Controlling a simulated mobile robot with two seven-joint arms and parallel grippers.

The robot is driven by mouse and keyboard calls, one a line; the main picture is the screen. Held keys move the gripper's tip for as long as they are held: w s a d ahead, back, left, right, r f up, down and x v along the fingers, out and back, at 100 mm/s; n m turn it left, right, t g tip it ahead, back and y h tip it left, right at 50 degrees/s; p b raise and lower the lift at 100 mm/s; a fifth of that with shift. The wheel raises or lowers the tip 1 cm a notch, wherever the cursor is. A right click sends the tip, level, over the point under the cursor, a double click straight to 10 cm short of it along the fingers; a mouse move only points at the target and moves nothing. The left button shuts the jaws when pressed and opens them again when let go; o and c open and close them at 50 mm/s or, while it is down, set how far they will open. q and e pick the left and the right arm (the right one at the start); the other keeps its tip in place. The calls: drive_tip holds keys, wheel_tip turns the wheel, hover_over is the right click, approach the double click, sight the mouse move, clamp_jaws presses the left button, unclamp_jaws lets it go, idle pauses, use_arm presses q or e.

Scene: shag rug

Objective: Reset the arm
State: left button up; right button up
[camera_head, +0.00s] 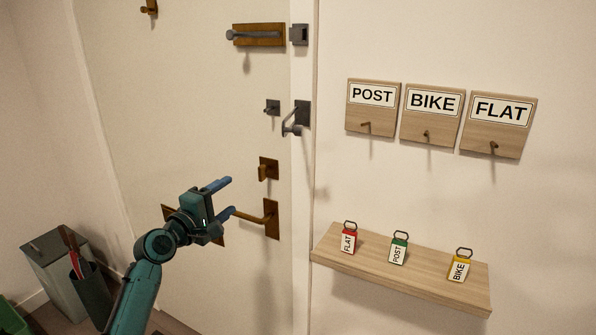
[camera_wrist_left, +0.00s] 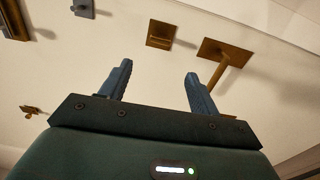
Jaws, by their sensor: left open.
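My left gripper (camera_head: 226,199) is in front of the cream door, with its two blue fingers apart and nothing between them. The fingers also show in the left wrist view (camera_wrist_left: 158,84), spread and empty. A brass door handle (camera_head: 262,218) is just right of the lower finger in the head view; I cannot tell whether they touch. In the wrist view the handle (camera_wrist_left: 222,62) lies beyond the right finger. A small brass thumb-turn (camera_head: 266,168) is above the handle, and its plate shows in the wrist view (camera_wrist_left: 161,34). My right gripper is not in view.
A bolt (camera_head: 258,36) and a grey latch (camera_head: 296,118) are higher on the door side. A wooden shelf (camera_head: 400,270) holds red, green and yellow key tags. Signs POST (camera_head: 373,98), BIKE (camera_head: 435,103) and FLAT (camera_head: 500,110) hang above. Bins (camera_head: 92,296) stand lower left.

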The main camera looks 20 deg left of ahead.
use_arm(q)
drive_tip(key=shift+f, duration=0.1)
drive_tip(key=s+d+f+m+g, duration=0.2)
drive_tip(key=s+d+f+m, duration=0.25)
drive_tip(key=f, duration=0.55)
drive_tip(key=s+d+f+m+g, duration=0.2)
drive_tip(key=s+d+f+m, duration=0.25)
drive_tip(key=f, duration=0.45)
drive_tip(key=s+d+f+m+g, duration=0.1)
drive_tip(key=s+d+f+m, duration=0.4)
drive_tip(key=s, duration=0.5)
drive_tip(key=s+d+f+m+g, duration=0.2)
drive_tip(key=s+d+f+m, duration=0.3)
drive_tip(key=s+d, duration=0.3)
drive_tip(key=shift+s+f+g, duration=0.3)
drive_tip(key=shift+s+f, duration=0.2)
drive_tip(key=shift+s, duration=0.65)
drive_tip(key=shift+d, duration=0.1)
